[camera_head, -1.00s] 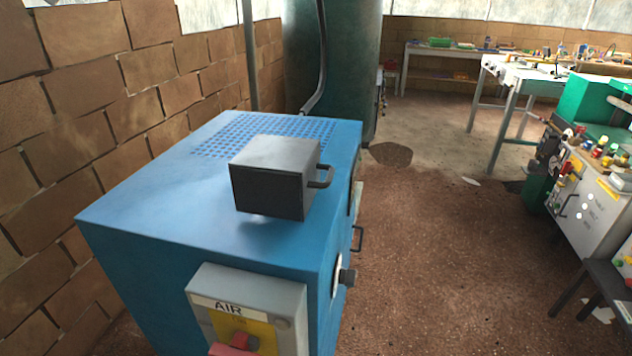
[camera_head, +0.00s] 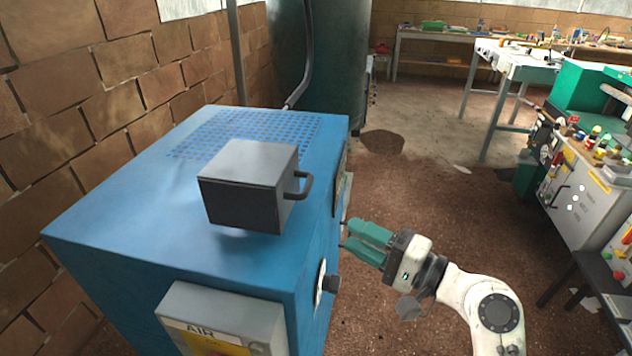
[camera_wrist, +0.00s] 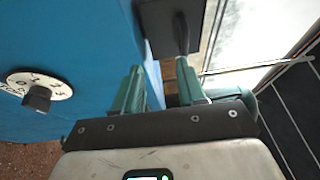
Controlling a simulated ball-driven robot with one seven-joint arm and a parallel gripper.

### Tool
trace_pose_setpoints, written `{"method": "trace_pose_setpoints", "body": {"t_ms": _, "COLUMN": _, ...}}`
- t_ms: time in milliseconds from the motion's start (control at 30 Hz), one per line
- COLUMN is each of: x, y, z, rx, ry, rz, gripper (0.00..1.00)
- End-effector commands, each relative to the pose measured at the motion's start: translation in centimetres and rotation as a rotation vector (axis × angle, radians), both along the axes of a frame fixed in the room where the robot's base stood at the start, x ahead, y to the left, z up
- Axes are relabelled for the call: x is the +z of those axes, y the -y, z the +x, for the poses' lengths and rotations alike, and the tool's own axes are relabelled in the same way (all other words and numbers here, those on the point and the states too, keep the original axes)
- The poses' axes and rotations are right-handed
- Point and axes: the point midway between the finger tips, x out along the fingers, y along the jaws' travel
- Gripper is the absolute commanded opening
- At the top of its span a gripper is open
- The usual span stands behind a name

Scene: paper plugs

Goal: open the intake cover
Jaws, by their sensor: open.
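The blue machine (camera_head: 130,220) stands at left. A grey box (camera_head: 245,190) with a dark side handle (camera_head: 302,185) sits on its top. In the wrist view, a dark plate with a bar handle (camera_wrist: 181,32) is on the machine's side; I cannot tell for certain which part is the intake cover. My gripper (camera_head: 347,234) is open beside the machine's right side, its green fingers pointing at that side. In the wrist view the fingers (camera_wrist: 158,66) are empty, and the bar handle is beyond the right fingertip. The side handle is not clear in the head view.
A round dial with a dark knob (camera_wrist: 38,98) is on the machine's side, left of the fingers. A grey AIR switch box (camera_head: 222,312) is at the front. A brick wall (camera_head: 60,110) stands behind.

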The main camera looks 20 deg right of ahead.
Motion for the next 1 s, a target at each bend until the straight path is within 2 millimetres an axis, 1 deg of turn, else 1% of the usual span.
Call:
{"method": "trace_pose_setpoints", "body": {"t_ms": 33, "x": 1.4, "y": 0.4, "z": 0.3, "rx": -0.003, "ry": 0.023, "rz": 0.049, "gripper": 0.40}}
{"method": "trace_pose_setpoints", "body": {"t_ms": 100, "x": 2.5, "y": 0.7, "z": 0.5, "rx": -0.002, "ry": 0.042, "rz": 0.098, "gripper": 0.40}}
{"method": "trace_pose_setpoints", "body": {"t_ms": 200, "x": 3.2, "y": 0.6, "z": 0.9, "rx": 0.001, "ry": 0.051, "rz": 0.123, "gripper": 0.40}}
{"method": "trace_pose_setpoints", "body": {"t_ms": 267, "x": 3.3, "y": 0.3, "z": 1.3, "rx": 0.002, "ry": 0.052, "rz": 0.125, "gripper": 0.40}}
{"method": "trace_pose_setpoints", "body": {"t_ms": 367, "x": 3.6, "y": -0.4, "z": 2.4, "rx": 0.004, "ry": 0.051, "rz": 0.123, "gripper": 0.40}}
{"method": "trace_pose_setpoints", "body": {"t_ms": 700, "x": 4.5, "y": -3.5, "z": 7.5, "rx": 0.003, "ry": 0.051, "rz": 0.120, "gripper": 0.40}}
{"method": "trace_pose_setpoints", "body": {"t_ms": 833, "x": 4.7, "y": -4.3, "z": 8.8, "rx": 0.003, "ry": 0.050, "rz": 0.120, "gripper": 0.40}}
{"method": "trace_pose_setpoints", "body": {"t_ms": 1000, "x": 4.7, "y": -4.7, "z": 9.6, "rx": 0.001, "ry": 0.049, "rz": 0.119, "gripper": 0.40}}
